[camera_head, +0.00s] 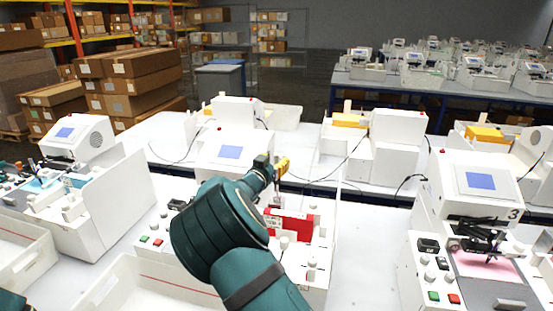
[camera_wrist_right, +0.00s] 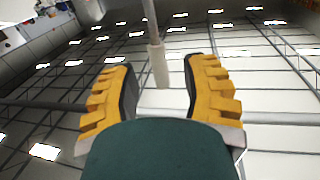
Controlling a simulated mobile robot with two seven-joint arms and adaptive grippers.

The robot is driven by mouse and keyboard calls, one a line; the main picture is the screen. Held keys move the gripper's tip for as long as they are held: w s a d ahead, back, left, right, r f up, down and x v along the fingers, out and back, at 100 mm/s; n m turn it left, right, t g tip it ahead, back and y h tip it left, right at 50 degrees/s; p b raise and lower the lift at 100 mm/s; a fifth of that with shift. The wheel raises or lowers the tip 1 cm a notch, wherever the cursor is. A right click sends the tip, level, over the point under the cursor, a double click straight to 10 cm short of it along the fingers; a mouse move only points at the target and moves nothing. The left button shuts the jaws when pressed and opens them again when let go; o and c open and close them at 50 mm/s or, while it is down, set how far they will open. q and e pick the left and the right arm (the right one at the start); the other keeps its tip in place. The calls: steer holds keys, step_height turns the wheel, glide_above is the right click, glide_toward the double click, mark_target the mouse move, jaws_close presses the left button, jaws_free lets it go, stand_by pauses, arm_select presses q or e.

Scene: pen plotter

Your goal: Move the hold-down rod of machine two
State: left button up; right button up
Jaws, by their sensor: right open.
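The middle plotter (camera_head: 230,152), between the left machine and the one marked 3, has a blue screen and a red plate (camera_head: 290,224) on its bed. My right arm covers much of its front and any number on it. My right gripper (camera_head: 277,165), with yellow fingers, is above the bed behind the red plate. In the right wrist view the gripper (camera_wrist_right: 157,68) is open, and a thin rod with a pale thicker sleeve (camera_wrist_right: 159,65) shows between its fingers, not visibly gripped.
Machine 3 (camera_head: 481,187) stands at right, with a pink sheet on its bed. Another plotter (camera_head: 75,142) stands at left. A white bin (camera_head: 125,285) is at the front. More machines stand behind; cables cross the table between rows.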

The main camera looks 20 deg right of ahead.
arm_select(q)
steer(key=shift+r, duration=0.1)
arm_select(e)
steer(key=shift+x, duration=0.85)
steer(key=shift+o, duration=0.3)
jaws_close()
arm_select(q)
step_height(320, 180, down, 19)
steer(key=s+b, duration=0.1)
steer(key=b, duration=1.6)
steer(key=shift+s+d+r+g+b, duration=0.15)
steer(key=shift+s+d+g+b, duration=0.15)
steer(key=shift+d+b, duration=0.05)
arm_select(e)
steer(key=s+a+f+m+t+h, duration=0.2)
steer(key=s+a+f+t+h, duration=0.1)
steer(key=s, duration=0.4)
steer(key=shift+s+a+f+t+h, duration=0.15)
steer(key=shift+a+f+t+h, duration=0.25)
steer(key=shift+a+h, duration=0.8)
steer(key=shift+d+r, duration=0.1)
steer(key=shift+d, duration=0.15)
